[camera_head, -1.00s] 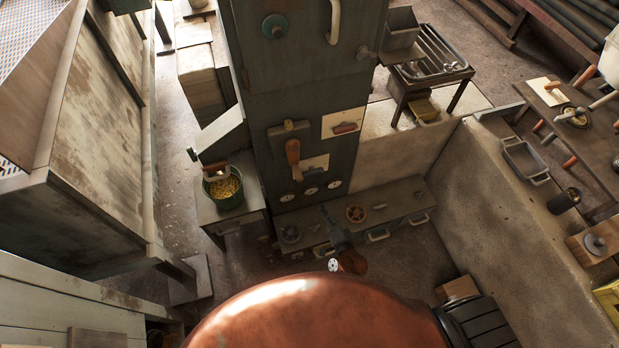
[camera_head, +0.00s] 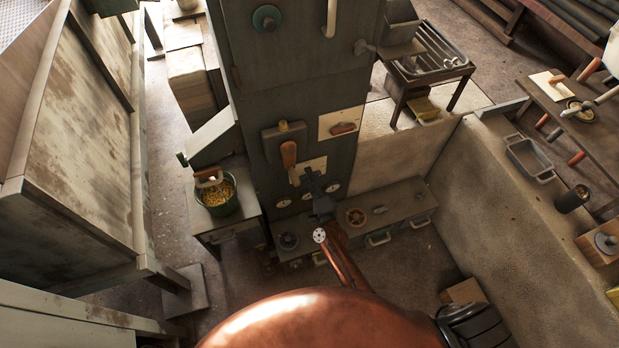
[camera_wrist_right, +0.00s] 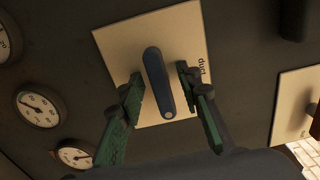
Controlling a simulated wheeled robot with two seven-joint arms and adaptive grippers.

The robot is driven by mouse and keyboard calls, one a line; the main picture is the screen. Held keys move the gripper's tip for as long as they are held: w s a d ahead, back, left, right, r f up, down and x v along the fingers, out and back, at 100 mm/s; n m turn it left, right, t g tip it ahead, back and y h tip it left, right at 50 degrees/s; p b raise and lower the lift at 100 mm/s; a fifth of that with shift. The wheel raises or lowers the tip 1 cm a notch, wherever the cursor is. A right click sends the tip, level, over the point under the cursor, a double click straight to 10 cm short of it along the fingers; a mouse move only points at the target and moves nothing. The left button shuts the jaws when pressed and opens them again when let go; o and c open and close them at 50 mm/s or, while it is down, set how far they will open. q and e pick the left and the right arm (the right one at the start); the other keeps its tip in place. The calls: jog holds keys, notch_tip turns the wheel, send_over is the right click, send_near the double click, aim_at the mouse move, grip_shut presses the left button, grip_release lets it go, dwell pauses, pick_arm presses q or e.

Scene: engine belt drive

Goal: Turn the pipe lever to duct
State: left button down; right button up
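The pipe lever (camera_wrist_right: 158,82) is a dark blue-grey bar on a cream plate (camera_wrist_right: 112,45) in the right wrist view. Lettering at the plate's right edge is partly hidden by a finger. My right gripper (camera_wrist_right: 160,77) is open, with one green-padded finger on each side of the lever. Small gaps show between the fingers and the lever. In the head view my right gripper (camera_head: 310,178) is in front of the same plate (camera_head: 314,163) on the dark column and hides the lever. My left gripper is not in view.
Several round gauges (camera_wrist_right: 40,106) sit beside the plate. A brown-handled lever (camera_head: 289,155) is just left of my gripper, and another plate with a red handle (camera_head: 343,128) is to its upper right. A low bench (camera_head: 380,212) with a valve wheel stands below.

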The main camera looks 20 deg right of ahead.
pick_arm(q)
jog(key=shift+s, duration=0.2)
pick_arm(e)
jog(key=shift+c, duration=0.5)
jog(key=shift+c, duration=0.7)
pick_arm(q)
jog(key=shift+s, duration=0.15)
pick_arm(e)
grip_shut()
